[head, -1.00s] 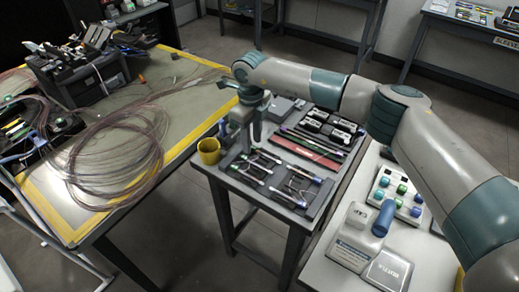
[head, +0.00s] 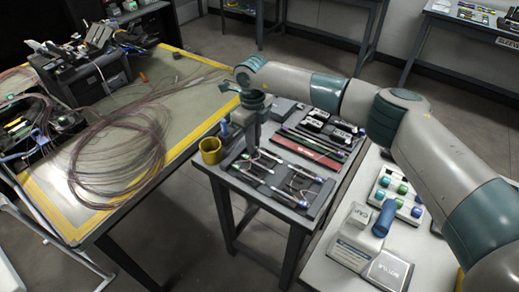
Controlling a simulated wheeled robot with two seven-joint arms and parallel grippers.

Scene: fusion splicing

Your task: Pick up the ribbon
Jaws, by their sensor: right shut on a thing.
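My right gripper (head: 251,146) points down over the left part of the small dark tool table, just right of the yellow cup. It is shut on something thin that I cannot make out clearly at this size. Thin looped ribbon-like strands (head: 112,160) lie coiled on the large workbench at the left, apart from the gripper. Several pen-like tools with pale forked lines (head: 298,184) lie in the tray below and in front of the gripper. My left gripper is not in view.
A yellow cup (head: 210,151) stands on the tool table's left corner. Black splicing equipment (head: 85,78) sits at the back of the workbench (head: 195,105). A white table (head: 412,262) at right holds a blue cylinder (head: 384,218) and colored caps. A floor gap separates the tables.

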